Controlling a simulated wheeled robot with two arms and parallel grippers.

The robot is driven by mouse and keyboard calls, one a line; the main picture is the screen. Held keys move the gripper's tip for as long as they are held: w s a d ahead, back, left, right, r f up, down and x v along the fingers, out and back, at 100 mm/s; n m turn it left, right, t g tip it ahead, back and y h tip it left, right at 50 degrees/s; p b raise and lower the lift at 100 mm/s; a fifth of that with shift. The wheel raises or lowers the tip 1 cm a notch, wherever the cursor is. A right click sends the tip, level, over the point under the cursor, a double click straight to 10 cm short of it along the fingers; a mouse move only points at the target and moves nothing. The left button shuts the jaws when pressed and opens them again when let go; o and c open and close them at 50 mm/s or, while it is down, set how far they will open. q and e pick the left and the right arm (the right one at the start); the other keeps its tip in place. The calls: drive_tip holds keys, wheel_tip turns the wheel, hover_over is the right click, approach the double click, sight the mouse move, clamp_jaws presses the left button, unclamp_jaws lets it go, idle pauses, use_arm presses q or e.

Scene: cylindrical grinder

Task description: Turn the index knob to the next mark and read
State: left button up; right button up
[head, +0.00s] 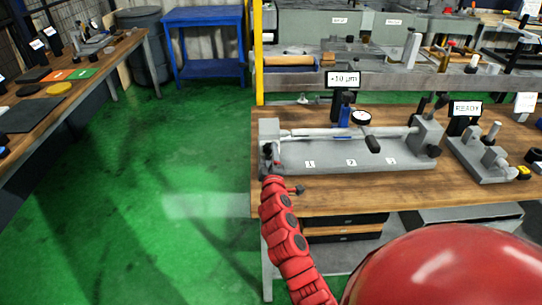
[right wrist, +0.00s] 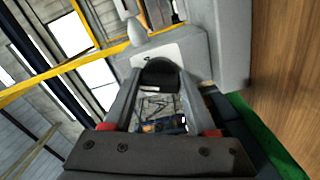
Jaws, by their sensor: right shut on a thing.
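The grey grinder fixture (head: 340,157) stands on the wooden bench, with plates marked 1, 2 and 3 along its front. A long light shaft (head: 330,132) lies between its end blocks. A dial gauge (head: 361,117) stands behind it, and a small display (head: 343,79) reads what looks like +10 µm. My right gripper (head: 270,160) is at the fixture's left end. In the right wrist view, the right gripper (right wrist: 158,108) is shut on the dark round index knob (right wrist: 158,74), fingers on either side. The knob's marks cannot be made out. My left gripper is not in view.
A READY display (head: 466,107) and a second grey fixture (head: 482,157) stand to the right on the bench (head: 380,190). A blue table (head: 203,18) stands at the back. A side table with coloured mats is at left. The green floor between is clear.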

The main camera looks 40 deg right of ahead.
drive_tip(key=m+b, duration=0.2)
drive_tip(key=shift+f+b, duration=0.25)
drive_tip(key=shift+b, duration=0.1)
drive_tip(key=m+b, duration=0.4)
drive_tip(key=shift+f, duration=0.1)
drive_tip(key=shift+r+m+b, duration=0.25)
drive_tip(key=shift+m+b, duration=1.2)
drive_tip(key=shift+m, duration=0.05)
drive_tip(key=o, duration=1.3)
drive_tip(key=shift+a, duration=0.1)
